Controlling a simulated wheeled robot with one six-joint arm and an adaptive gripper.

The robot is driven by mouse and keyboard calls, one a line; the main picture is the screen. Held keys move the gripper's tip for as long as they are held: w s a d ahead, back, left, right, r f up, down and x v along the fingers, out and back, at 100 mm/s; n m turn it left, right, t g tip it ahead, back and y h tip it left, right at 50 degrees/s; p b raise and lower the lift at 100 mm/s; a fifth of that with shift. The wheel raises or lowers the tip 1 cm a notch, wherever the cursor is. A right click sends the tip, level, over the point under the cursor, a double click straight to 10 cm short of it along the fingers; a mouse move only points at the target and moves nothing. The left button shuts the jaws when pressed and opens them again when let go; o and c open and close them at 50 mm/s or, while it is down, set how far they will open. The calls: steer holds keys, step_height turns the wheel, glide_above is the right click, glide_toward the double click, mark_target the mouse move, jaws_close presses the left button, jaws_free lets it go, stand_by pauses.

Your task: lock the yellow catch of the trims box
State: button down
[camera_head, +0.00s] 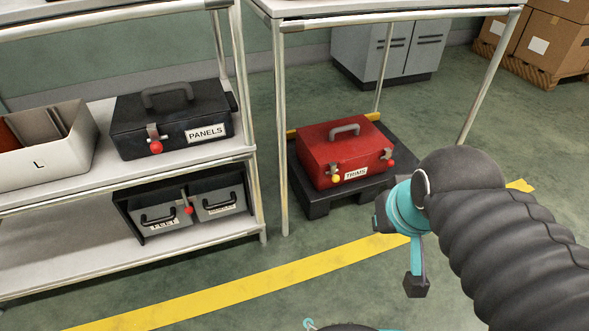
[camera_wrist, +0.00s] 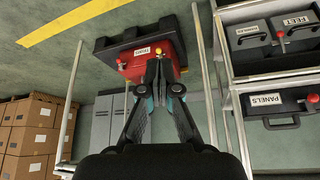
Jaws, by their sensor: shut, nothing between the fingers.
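The trims box is a red case (camera_head: 325,152) with a grey handle and a TRIMS label. It sits closed on a low black pallet (camera_head: 318,208) under a table. Its yellow catch (camera_head: 336,178) is at the left of the front, with a ball knob low beside the label; whether it is locked I cannot tell. A red-knobbed catch (camera_head: 391,162) is at the right. My gripper (camera_wrist: 156,62) is shut and empty, in front of the box in that view; contact is unclear.
A shelf at left holds a black PANELS case (camera_head: 172,122), a white bin (camera_head: 50,150) and small grey cases (camera_head: 160,212) below. Pale table legs (camera_head: 281,130) flank the box. Cartons (camera_head: 550,45) stand at back right. Floor around the yellow line (camera_head: 230,290) is clear.

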steer(key=shift+w, duration=0.1)
steer(key=w+a+r+n+g+h+p, duration=0.1)
steer(key=w+n+g+p, duration=0.2)
steer(key=w, duration=1)
steer(key=w+r+n+p, duration=0.15)
steer(key=w+n, duration=0.25)
steer(key=w, duration=0.9)
steer(key=w+a+f+n+g+h+p, duration=0.1)
steer(key=w+f+n, duration=0.3)
steer(key=w+f, duration=0.5)
steer(key=w+a+f+n+g+p, duration=0.2)
steer(key=w+f+n+p, duration=0.2)
steer(key=w+f, duration=0.5)
step_height(320, 180, down, 8)
steer(key=shift+w+a+r+h, duration=0.15)
steer(key=shift+w+r+h, duration=0.1)
steer(key=shift+w+h, duration=0.15)
steer(key=shift+s+f, duration=0.1)
steer(key=x, duration=0.9)
steer(key=shift+f, duration=0.35)
